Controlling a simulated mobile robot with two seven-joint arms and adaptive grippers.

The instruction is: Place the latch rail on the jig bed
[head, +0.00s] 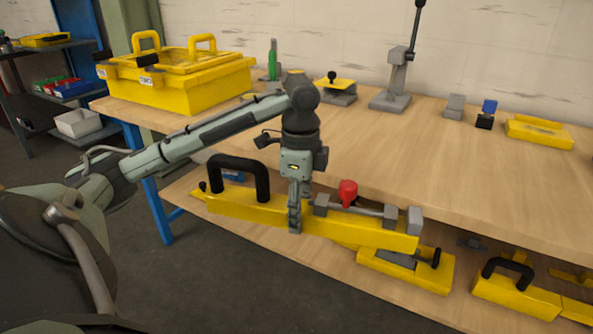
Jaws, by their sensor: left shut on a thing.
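The latch rail (262,214) appears to be the long yellow bar with a black arched handle at its left, and a grey rod and red knob at its right. It is in front of the bench edge, slanting down to the right. My left gripper (295,220) points down and is shut on this rail near its middle, hiding a small part of it. I cannot tell which piece is the jig bed. Yellow fixtures lie on the lower shelf, one (408,274) partly behind the rail's right end. My right gripper is not in view.
The wooden bench top (400,150) has clear room in the middle. At its back stand a yellow toolbox (180,82), a grey lever press (393,88), small grey blocks and a flat yellow plate (540,132). Another black-handled yellow piece (515,290) is on the lower shelf.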

